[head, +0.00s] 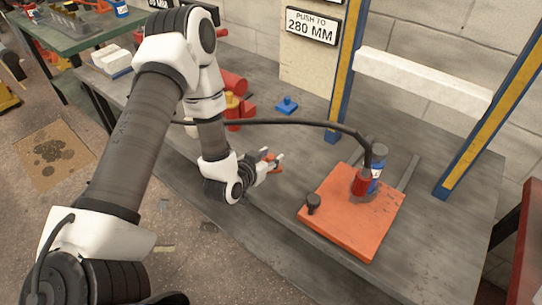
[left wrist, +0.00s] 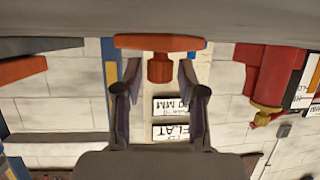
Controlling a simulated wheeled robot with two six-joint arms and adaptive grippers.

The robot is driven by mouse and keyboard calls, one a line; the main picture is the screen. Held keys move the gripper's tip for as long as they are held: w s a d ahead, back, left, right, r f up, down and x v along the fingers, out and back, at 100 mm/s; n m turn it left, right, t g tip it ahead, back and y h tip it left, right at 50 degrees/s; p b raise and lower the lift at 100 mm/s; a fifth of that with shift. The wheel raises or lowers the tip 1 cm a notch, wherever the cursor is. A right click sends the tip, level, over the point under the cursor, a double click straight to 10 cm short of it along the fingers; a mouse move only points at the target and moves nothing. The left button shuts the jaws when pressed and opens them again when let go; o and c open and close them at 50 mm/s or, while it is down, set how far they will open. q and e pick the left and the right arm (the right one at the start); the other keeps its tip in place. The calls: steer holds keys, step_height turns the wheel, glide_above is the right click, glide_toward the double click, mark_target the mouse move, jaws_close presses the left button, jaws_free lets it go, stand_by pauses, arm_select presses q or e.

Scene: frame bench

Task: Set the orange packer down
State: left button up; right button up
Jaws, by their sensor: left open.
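The orange packer (head: 268,157) is small in the head view, at my left gripper near the front of the grey bench. In the left wrist view, which is upside down, it shows as a flat orange plate (left wrist: 160,42) with a reddish knob (left wrist: 160,70). The plate appears to rest on the bench, knob upward. My left gripper (head: 275,162) is open, with one finger on each side of the knob in the left wrist view (left wrist: 160,82). Gaps show between the knob and both fingers. My right gripper is out of view.
A blue block (head: 287,105) and red cylinders (head: 232,82) stand behind. Bare bench lies between the gripper and the orange plate.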

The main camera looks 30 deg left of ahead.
arm_select(q)
steer(key=v, duration=0.7)
steer(key=shift+s+r, duration=0.15)
steer(key=shift+s, duration=0.15)
steer(key=p+v, duration=0.1)
steer(key=p, duration=0.1)
steer(key=p+v, duration=0.2)
steer(key=p, duration=0.1)
steer(key=shift+r, duration=0.4)
steer(key=shift+s+p, duration=0.35)
steer(key=s+d+f+m+g+h, duration=0.1)
steer(key=s+d+f+g, duration=0.2)
steer(key=f, duration=0.2)
steer(key=s+d+f+g+h, duration=0.1)
steer(key=s+d+f+g, duration=0.2)
steer(key=f, duration=0.2)
steer(key=s+d+f+n+g+y, duration=0.1)
steer(key=s+f+g, duration=0.4)
steer(key=s, duration=0.6)
steer(key=shift+s+d+f+g+y, duration=0.2)
steer(key=shift+s+d+g+y, duration=0.25)
steer(key=shift+g, duration=0.75)
steer(key=shift+d, duration=0.1)
